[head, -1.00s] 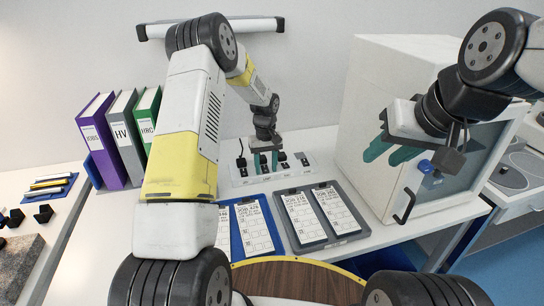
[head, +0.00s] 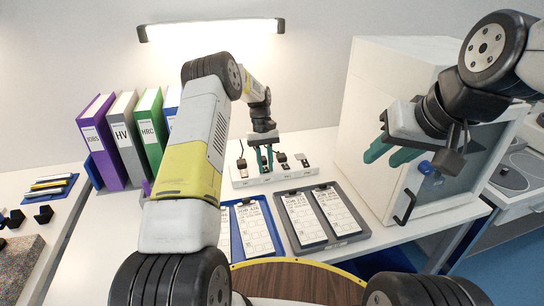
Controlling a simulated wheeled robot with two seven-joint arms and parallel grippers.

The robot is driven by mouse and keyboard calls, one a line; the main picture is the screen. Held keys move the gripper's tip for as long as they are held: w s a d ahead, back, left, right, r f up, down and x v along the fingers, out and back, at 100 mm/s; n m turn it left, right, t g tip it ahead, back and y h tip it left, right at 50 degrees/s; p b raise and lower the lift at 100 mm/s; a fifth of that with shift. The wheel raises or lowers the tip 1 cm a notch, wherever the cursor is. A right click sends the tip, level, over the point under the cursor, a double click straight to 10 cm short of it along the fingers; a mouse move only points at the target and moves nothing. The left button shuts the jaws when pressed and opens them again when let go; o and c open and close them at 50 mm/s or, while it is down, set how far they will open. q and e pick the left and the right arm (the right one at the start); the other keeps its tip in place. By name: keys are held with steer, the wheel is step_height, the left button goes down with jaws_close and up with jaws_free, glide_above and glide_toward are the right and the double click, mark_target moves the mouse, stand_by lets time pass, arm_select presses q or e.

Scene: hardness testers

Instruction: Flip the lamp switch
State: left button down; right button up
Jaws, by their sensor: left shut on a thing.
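The wall lamp (head: 212,30) is a long bar at the top of the head view, and it is lit. A white strip (head: 240,180) with dark sockets or switches lies on the table below it. My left gripper (head: 264,162) points down at this strip, its teal fingers close together. It is shut on a small part at the strip, which the fingers hide; I cannot tell exactly which part. My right gripper (head: 390,155) is open and empty in front of the white cabinet.
Purple, grey, green and blue binders (head: 122,137) stand at the left. A blue tray (head: 237,240) and a grey tray (head: 364,227) with forms lie in front of the strip. The white cabinet (head: 372,105) with a glass door stands at the right.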

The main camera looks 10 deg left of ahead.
mark_target(264, 168)
arm_select(q)
steer(key=shift+w, duration=0.1)
steer(key=c, duration=1.2)
jaws_free()
steer(key=shift+r, duration=0.1)
steer(key=v, duration=0.7)
steer(key=shift+r, duration=0.3)
steer(key=shift+w+a, duration=0.1)
steer(key=shift+a, duration=0.05)
